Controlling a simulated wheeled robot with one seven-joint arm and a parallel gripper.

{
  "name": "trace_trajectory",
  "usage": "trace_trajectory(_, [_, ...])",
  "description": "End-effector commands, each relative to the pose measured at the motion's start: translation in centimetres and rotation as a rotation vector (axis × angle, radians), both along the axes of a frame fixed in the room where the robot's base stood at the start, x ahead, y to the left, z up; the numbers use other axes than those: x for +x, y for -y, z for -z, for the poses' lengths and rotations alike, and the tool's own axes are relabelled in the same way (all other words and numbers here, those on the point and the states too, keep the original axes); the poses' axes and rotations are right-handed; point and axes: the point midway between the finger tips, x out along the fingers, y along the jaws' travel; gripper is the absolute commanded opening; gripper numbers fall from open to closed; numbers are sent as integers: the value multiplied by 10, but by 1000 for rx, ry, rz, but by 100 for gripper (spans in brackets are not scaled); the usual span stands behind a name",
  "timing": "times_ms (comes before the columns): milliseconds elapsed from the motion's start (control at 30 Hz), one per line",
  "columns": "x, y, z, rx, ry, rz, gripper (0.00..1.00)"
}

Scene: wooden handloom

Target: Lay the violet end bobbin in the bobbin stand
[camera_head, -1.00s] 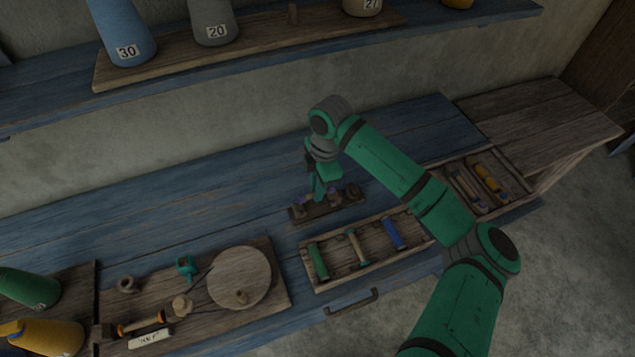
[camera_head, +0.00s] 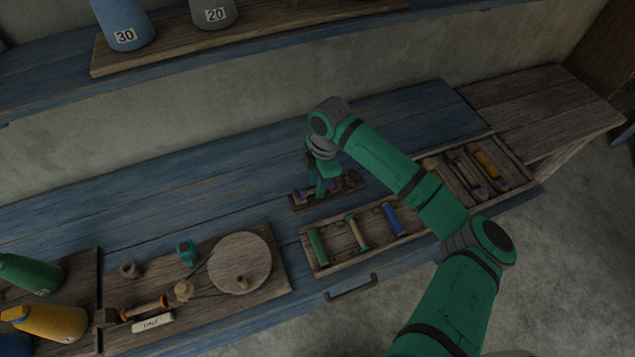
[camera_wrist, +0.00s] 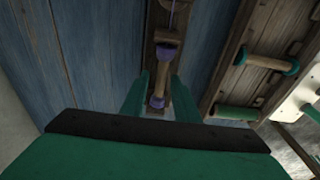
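The bobbin with violet ends and a bare tan shaft (camera_wrist: 159,78) lies between the fingers of my gripper (camera_wrist: 160,84) in the wrist view. The fingers stand apart on either side of the shaft, with narrow gaps visible. The bobbin is at the dark wooden bobbin stand (camera_wrist: 165,28), lengthwise along it; whether it is fully seated I cannot tell. In the head view, my gripper (camera_head: 321,190) is down at the stand (camera_head: 303,201) and hides most of the bobbin. Another violet piece shows at the top edge of the wrist view.
A compartmented wooden tray (camera_head: 318,268) in front of the stand holds green, tan-shafted and blue bobbins. A second tray (camera_head: 515,160) lies to its right. A winder board (camera_head: 280,290) with a round disc (camera_head: 240,262) is at left. The blue bench behind the stand is clear.

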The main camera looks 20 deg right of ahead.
Motion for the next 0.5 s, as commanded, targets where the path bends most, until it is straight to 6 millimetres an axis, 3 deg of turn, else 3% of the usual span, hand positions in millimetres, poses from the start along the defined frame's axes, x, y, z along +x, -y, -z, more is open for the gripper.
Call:
trace_trajectory(333, [0,0,-1,0,0,0,37])
trace_trajectory(500, [1,3,-17,-3,1,-1,37])
